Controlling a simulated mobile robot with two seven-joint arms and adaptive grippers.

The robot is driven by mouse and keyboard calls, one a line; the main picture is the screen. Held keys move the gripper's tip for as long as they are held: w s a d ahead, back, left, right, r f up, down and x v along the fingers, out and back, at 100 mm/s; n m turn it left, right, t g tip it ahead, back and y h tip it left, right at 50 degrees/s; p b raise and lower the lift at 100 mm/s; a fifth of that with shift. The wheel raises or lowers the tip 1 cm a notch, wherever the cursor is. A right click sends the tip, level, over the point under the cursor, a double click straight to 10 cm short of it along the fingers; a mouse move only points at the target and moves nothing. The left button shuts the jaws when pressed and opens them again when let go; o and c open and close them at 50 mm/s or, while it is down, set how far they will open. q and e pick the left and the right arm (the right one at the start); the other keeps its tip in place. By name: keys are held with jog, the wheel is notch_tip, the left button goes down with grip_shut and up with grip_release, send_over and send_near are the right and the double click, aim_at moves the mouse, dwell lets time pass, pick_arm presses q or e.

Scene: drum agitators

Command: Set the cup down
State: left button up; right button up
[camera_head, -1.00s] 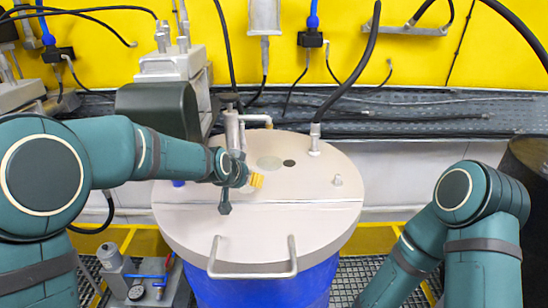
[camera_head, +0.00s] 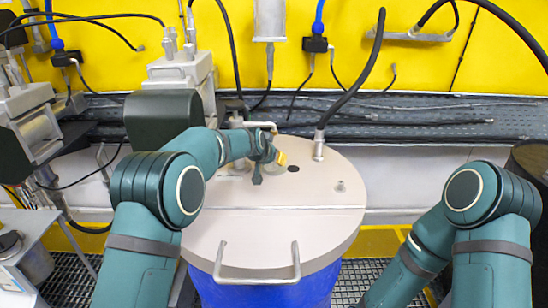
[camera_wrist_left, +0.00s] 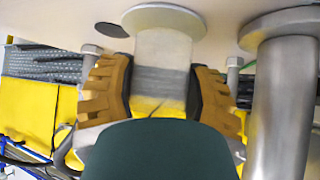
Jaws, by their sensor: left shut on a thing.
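My left gripper (camera_head: 281,159) is over the pale round lid (camera_head: 300,210) of the blue drum (camera_head: 270,290), towards its back. In the left wrist view, its orange fingers (camera_wrist_left: 163,85) are shut on a pale grey cylindrical piece, the cup (camera_wrist_left: 163,55), with a wide round flange (camera_wrist_left: 165,17) at the lid side. I cannot tell whether the flange touches the lid.
A metal post (camera_wrist_left: 283,100) stands close beside the cup in the left wrist view. A dark hole (camera_wrist_left: 111,30) lies in the lid nearby. A hose fitting (camera_head: 318,148) rises from the lid right of the gripper. A bar handle (camera_head: 258,279) is at its front; the lid's right front is clear.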

pick_arm(q)
jog(key=shift+w+d, duration=0.25)
jog(key=shift+w, duration=0.3)
jog(key=shift+w+d, duration=0.2)
jog(key=shift+w, duration=0.3)
jog(key=shift+w+f+p, duration=0.2)
jog(key=shift+f+p, duration=0.05)
jog(key=shift+p, duration=0.1)
jog(key=shift+s+f, duration=0.15)
jog(key=shift+f, duration=0.35)
jog(key=shift+f, duration=0.2)
jog(key=o, duration=0.9)
jog(key=shift+c, duration=0.2)
jog(key=shift+r, duration=0.1)
